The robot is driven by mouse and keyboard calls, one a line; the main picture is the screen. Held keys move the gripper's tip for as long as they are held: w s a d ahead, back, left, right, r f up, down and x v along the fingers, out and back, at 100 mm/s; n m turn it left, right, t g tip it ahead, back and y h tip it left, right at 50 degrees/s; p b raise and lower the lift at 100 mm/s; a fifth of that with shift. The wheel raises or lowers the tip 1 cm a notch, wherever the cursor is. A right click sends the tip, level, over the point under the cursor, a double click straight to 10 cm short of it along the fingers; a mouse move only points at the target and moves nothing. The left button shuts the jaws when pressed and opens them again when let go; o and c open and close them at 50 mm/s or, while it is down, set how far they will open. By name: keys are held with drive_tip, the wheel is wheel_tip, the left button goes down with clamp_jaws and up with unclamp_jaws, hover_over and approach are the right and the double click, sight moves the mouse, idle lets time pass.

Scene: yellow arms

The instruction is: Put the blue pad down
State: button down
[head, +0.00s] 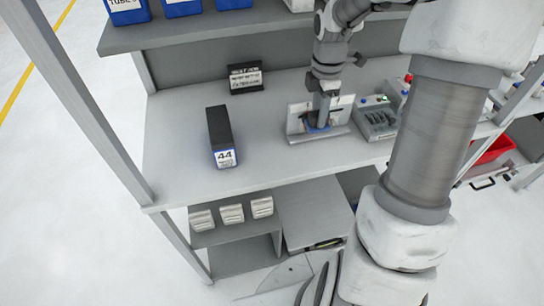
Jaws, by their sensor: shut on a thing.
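My gripper (320,120) points down over the grey workbench, at the middle of the picture. It is shut on the blue pad (313,122), of which only a small blue part shows at the fingertips. The fingers hide the rest of the pad. The pad is at a light grey fixture with an upright plate (344,104) and a flat base. I cannot tell whether the pad touches the fixture.
A black box with a blue, 44-marked front (226,158) stands left on the workbench (175,155). A black sign (245,78) stands behind it. A grey device with a green light (378,120) is right of the fixture. The bench's left front is clear.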

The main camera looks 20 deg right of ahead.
drive_tip(key=shift+a, duration=0.1)
drive_tip(key=a+f, duration=0.2)
drive_tip(key=a, duration=0.1)
drive_tip(key=a+f, duration=0.2)
drive_tip(key=a, duration=0.2)
drive_tip(key=w+a+f, duration=0.1)
drive_tip(key=a+f, duration=0.2)
drive_tip(key=a, duration=0.1)
drive_tip(key=shift+a+f+b, duration=0.1)
drive_tip(key=shift+a+b, duration=0.15)
drive_tip(key=shift+b, duration=0.1)
drive_tip(key=shift+f, duration=1.7)
drive_tip(key=c, duration=0.5)
unclamp_jaws()
drive_tip(key=shift+c, duration=0.2)
drive_tip(key=shift+f, duration=0.1)
drive_tip(key=shift+f, duration=0.15)
wheel_tip(320, 180, up, 18)
drive_tip(key=p, duration=0.1)
drive_tip(key=shift+w+f, duration=0.15)
drive_tip(key=shift+f, duration=0.05)
